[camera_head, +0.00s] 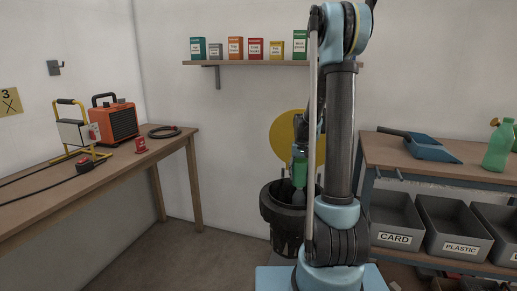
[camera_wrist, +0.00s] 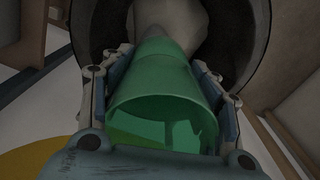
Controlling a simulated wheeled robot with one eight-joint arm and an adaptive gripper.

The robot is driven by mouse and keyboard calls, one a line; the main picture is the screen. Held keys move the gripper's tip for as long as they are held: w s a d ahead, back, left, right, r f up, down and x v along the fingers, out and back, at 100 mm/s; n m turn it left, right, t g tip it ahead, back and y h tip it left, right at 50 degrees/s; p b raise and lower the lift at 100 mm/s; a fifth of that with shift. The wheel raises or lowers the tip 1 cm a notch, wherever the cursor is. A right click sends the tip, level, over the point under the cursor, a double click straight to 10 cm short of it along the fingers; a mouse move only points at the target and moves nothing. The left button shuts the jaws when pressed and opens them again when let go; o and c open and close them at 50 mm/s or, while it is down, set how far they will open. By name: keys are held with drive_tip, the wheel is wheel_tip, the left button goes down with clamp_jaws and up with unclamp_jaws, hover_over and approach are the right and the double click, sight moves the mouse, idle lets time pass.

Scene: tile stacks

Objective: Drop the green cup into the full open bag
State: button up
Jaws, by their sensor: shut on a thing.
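The green cup (camera_wrist: 155,75) is between the two fingers of my gripper (camera_wrist: 165,62), which is shut on it. Its wide mouth faces the wrist camera. In the head view the cup (camera_head: 300,168) shows beside my arm, over a dark round bin-like container (camera_head: 283,212). A grey, lumpy thing (camera_wrist: 178,16) lies beyond the cup inside the dark round rim (camera_wrist: 92,25) in the wrist view. I cannot tell for sure whether the dark container or the grey thing is the full open bag. My arm hides part of the container.
A wooden table (camera_head: 95,182) at left holds an orange heater (camera_head: 115,122) and a work lamp. A bench at right carries a blue dustpan (camera_head: 432,150) and a green spray bottle (camera_head: 497,146), above grey bins (camera_head: 453,232). A shelf (camera_head: 247,63) holds several small boxes. Floor is clear at left centre.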

drive_tip(key=o, duration=1.3)
drive_tip(key=shift+r, duration=0.1)
wheel_tip(320, 180, up, 12)
drive_tip(key=shift+f, duration=0.15)
